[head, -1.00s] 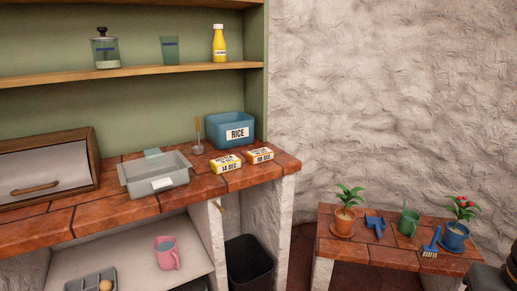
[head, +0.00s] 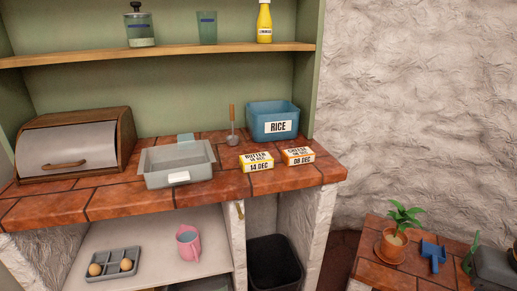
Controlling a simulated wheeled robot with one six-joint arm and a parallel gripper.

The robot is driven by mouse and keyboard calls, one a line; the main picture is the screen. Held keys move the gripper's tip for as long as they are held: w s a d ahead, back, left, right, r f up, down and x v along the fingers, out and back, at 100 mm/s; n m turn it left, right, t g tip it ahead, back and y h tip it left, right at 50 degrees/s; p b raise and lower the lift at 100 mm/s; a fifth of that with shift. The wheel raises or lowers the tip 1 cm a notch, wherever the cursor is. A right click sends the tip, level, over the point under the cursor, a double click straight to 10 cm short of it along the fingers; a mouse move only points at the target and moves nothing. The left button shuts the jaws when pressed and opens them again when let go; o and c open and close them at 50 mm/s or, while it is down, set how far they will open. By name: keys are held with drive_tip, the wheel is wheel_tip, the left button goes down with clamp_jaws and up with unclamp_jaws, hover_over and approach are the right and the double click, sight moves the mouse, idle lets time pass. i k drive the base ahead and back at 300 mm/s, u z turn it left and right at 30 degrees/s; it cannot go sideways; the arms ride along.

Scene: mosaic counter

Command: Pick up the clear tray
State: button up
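The clear tray (head: 158,172) is a see-through greyish rectangular tray with a white label on its front. It sits on the red tiled counter, right of the bread box and left of the butter box. A small bluish-clear piece stands up at its back edge. It looks empty. A dark grey shape at the lower right edge of the head view (head: 496,266) may be part of my arm or gripper. Its fingers cannot be made out, and it is far from the tray.
A wooden bread box (head: 118,125) stands left of the tray. Butter (head: 257,163) and cheese (head: 298,156) boxes, a wooden-handled utensil (head: 232,125) and a blue rice bin (head: 273,110) are to its right. Below are an egg holder (head: 128,267), pink jug (head: 188,243) and black bin (head: 273,268).

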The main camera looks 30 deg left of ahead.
sight(163, 166)
drive_tip(key=u, duration=0.65)
drive_tip(key=i, duration=0.7)
drive_tip(key=u, duration=0.75)
